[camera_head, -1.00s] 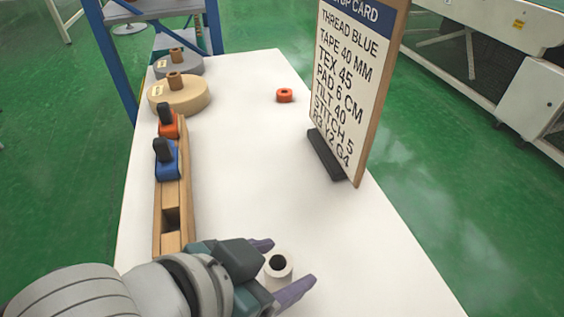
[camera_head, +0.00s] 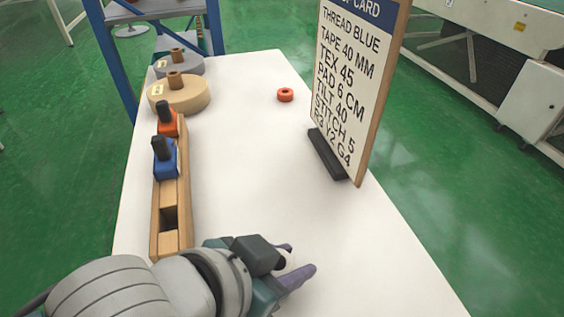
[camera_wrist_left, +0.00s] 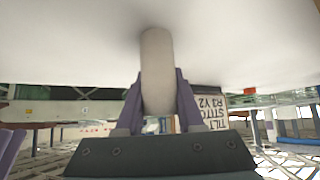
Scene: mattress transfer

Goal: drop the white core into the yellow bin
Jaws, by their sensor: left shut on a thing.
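The white core (camera_head: 285,261) is a short hollow cylinder near the front of the white table (camera_head: 250,190). My left gripper (camera_head: 298,258) is shut on it, and its purple fingers partly hide it in the head view. In the left wrist view the core (camera_wrist_left: 157,70) stands between the two purple fingers, one on each side. I cannot tell whether the core still touches the table. No yellow bin shows in any view. My right gripper is not in view.
A small orange ring (camera_head: 285,95) lies farther back. A setup card (camera_head: 352,85) stands at the right edge. The table's middle is clear.

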